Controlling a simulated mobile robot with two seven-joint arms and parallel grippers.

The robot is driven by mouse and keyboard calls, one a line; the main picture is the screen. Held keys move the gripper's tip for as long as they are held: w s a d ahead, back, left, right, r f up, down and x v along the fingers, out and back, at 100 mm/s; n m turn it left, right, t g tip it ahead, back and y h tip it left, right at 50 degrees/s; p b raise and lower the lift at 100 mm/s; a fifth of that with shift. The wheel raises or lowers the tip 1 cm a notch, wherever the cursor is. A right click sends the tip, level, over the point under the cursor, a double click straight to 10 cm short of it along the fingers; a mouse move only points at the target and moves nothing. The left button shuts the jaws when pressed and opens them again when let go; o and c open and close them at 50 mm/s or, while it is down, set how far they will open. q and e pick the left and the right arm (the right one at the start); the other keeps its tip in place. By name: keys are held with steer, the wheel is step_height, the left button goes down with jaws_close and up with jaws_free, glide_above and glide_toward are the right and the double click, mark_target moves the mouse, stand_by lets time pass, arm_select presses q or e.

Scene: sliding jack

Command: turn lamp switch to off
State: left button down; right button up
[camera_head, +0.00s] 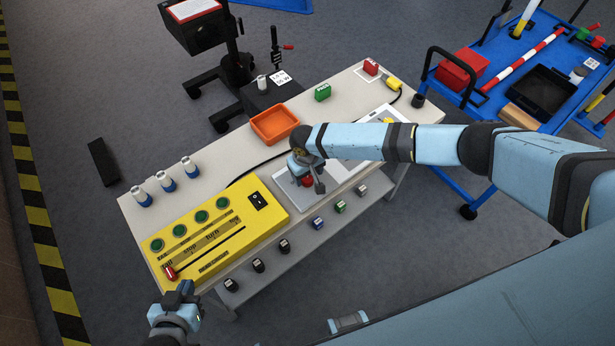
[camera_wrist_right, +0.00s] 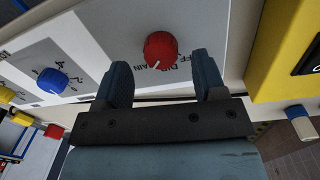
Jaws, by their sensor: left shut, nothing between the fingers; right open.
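The mark points down and slightly left, toward the AIN lettering. In the head view the red knob (camera_head: 307,181) is partly hidden by my right gripper (camera_head: 306,176). In the right wrist view my right gripper (camera_wrist_right: 161,68) is open, one finger on each side of the knob, with a gap on both sides. My left gripper (camera_head: 181,291) is shut and empty, near the table's lower left corner.
A yellow box (camera_head: 215,242) with green buttons, a red-handled slider and a black rocker switch (camera_head: 258,200) lies left of the panel. A blue knob (camera_wrist_right: 53,82) sits on the neighbouring panel. An orange bin (camera_head: 274,124) stands behind. Small coloured knobs line the front edge.

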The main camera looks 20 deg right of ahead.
mark_target(307, 180)
steer(key=shift+f, duration=1.35)
steer(key=c, duration=0.9)
